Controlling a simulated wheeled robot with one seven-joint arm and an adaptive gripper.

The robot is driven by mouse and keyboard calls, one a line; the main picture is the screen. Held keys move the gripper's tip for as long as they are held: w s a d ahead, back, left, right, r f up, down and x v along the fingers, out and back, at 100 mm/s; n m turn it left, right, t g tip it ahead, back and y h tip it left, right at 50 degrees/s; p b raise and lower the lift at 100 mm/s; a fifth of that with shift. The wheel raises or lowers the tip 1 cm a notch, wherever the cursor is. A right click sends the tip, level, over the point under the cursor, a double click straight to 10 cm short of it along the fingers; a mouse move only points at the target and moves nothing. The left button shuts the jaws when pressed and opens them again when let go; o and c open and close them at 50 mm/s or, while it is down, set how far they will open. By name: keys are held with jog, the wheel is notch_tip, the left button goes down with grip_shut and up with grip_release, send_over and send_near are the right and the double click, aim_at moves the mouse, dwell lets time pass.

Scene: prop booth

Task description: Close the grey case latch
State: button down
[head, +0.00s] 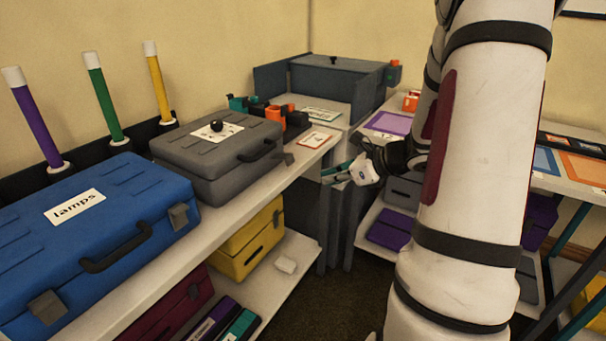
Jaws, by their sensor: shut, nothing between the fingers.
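The grey case (213,166) lies shut-lidded on the left table, with a black knob and a white label on top and a dark handle on its front. My arm comes in from the right.
A blue case (98,240) labelled lamps stands left of the grey case. Purple, green and yellow wands (101,104) stand behind. A card (316,140) and a dark box (333,85) lie toward the corner. A yellow case (248,240) sits on the shelf below.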

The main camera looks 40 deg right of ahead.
aim_at(290, 176)
jog(key=x, duration=0.3)
jog(key=r+b+x, duration=0.1)
jog(key=x, duration=0.2)
jog(key=w+b+x, duration=0.1)
jog(key=x, duration=0.2)
jog(key=shift+w+a+r, duration=0.1)
jog(key=shift+a+r, duration=0.2)
jog(key=shift+r, duration=0.05)
jog(key=shift+w+a+r, duration=0.1)
jog(key=shift+w+r, duration=0.1)
jog(key=shift+r, duration=0.6)
jog(key=shift+r, duration=0.15)
jog(key=shift+r+p, duration=0.15)
jog(key=shift+p, duration=0.4)
jog(key=shift+g+p, duration=0.3)
